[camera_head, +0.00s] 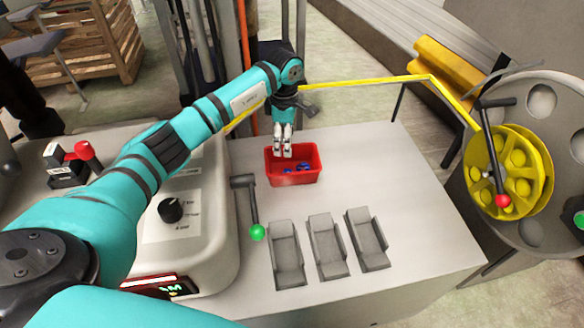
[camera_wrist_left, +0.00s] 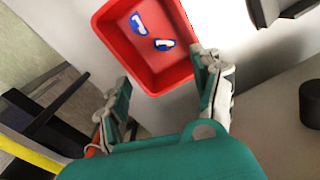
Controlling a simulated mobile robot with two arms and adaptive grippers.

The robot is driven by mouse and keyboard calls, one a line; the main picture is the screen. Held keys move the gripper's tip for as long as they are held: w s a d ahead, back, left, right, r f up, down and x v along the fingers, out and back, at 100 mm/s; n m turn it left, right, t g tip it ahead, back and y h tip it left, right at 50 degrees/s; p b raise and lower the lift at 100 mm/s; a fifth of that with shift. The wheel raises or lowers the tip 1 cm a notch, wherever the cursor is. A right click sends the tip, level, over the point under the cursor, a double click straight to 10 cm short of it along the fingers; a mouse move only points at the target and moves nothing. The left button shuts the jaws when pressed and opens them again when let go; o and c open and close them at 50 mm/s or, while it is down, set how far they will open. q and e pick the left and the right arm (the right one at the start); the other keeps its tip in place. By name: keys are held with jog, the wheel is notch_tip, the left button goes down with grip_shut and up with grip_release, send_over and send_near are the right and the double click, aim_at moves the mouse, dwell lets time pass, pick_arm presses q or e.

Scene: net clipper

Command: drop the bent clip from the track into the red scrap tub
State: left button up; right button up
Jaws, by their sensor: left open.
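The red scrap tub (camera_head: 298,179) stands on the grey worktop, towards its back left. Small blue and white pieces (camera_head: 290,169) lie on its floor; two of them show in the left wrist view (camera_wrist_left: 163,44). I cannot tell whether either is bent. My left gripper (camera_head: 283,152) points down at the tub's back left part in the head view. In the left wrist view its fingers (camera_wrist_left: 160,95) are apart with nothing between them, and the tub (camera_wrist_left: 168,82) lies just beyond. My right gripper is not in view. I cannot make out a track with clips.
Three grey slotted holders (camera_head: 327,245) sit at the front of the worktop (camera_head: 410,190). A lever with a green knob (camera_head: 257,232) stands left of them. A yellow wheel (camera_head: 507,172) is at the right, and a yellow rail (camera_head: 365,80) runs behind.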

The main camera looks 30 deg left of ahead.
pick_arm(q)
notch_tip(320, 180, up, 12)
dwell(0.4)
